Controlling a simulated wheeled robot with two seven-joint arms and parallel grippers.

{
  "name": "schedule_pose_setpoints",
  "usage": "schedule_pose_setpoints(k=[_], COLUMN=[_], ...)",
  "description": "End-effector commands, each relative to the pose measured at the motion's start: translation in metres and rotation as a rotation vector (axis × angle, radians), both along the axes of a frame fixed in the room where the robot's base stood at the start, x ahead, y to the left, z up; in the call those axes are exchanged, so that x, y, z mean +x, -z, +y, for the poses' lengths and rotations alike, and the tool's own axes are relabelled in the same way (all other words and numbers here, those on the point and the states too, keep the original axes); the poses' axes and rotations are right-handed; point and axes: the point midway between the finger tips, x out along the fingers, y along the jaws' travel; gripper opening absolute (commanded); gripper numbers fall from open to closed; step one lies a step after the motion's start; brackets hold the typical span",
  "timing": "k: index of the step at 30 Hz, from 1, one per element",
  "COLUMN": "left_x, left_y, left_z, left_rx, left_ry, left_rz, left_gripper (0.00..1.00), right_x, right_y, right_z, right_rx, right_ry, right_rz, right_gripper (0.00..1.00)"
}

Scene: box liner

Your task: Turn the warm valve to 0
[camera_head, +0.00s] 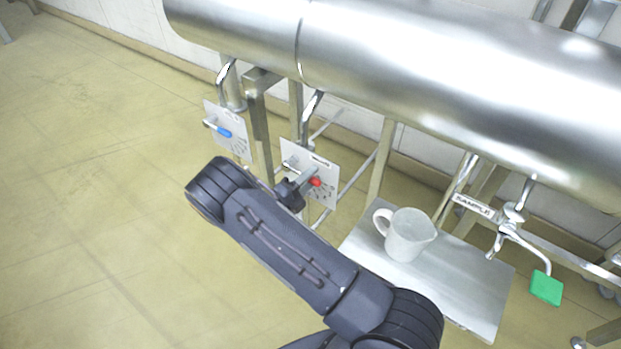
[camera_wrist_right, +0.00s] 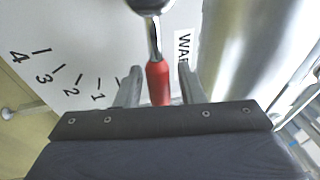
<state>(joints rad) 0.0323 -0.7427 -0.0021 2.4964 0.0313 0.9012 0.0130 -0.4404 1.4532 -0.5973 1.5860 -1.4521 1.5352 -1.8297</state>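The warm valve's red handle (camera_head: 316,182) is on a white dial plate (camera_head: 325,197) under the steel tank. In the right wrist view the red handle (camera_wrist_right: 158,82) hangs from a metal stem, between the two fingers of my right gripper (camera_wrist_right: 160,85). Narrow gaps show on both sides, so the fingers look open around it. The plate shows digits 1 to 4 on the left; no 0 is visible, and the left finger covers part of the plate. The label "WAR…" is partly hidden. In the head view my right gripper (camera_head: 300,184) is at the plate. My left gripper is not in view.
A second plate with a blue handle (camera_head: 224,132) hangs to the left. A white jug (camera_head: 409,236) stands on a metal shelf (camera_head: 465,290) at the right. A sample tap (camera_head: 510,228) with a green tag (camera_head: 546,288) is beyond it. The large tank (camera_head: 430,70) is above; frame legs stand behind.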

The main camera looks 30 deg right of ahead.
Motion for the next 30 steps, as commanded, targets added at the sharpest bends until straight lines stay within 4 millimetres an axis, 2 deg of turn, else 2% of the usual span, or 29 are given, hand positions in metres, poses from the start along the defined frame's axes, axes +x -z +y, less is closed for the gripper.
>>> schedule_pose_setpoints(k=[11,22,30], left_x=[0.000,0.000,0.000], left_y=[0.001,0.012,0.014], left_z=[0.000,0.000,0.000], left_rx=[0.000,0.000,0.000], left_ry=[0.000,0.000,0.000], left_rz=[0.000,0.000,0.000], left_gripper=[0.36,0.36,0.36], right_x=[0.000,-0.011,-0.015], right_y=[0.001,0.014,0.016], right_z=[0.004,0.060,0.076], right_rx=[0.001,0.000,0.000], right_ry=[-0.002,-0.004,0.000], right_rz=[-0.003,-0.002,-0.001], right_gripper=[0.41,0.41,0.41])
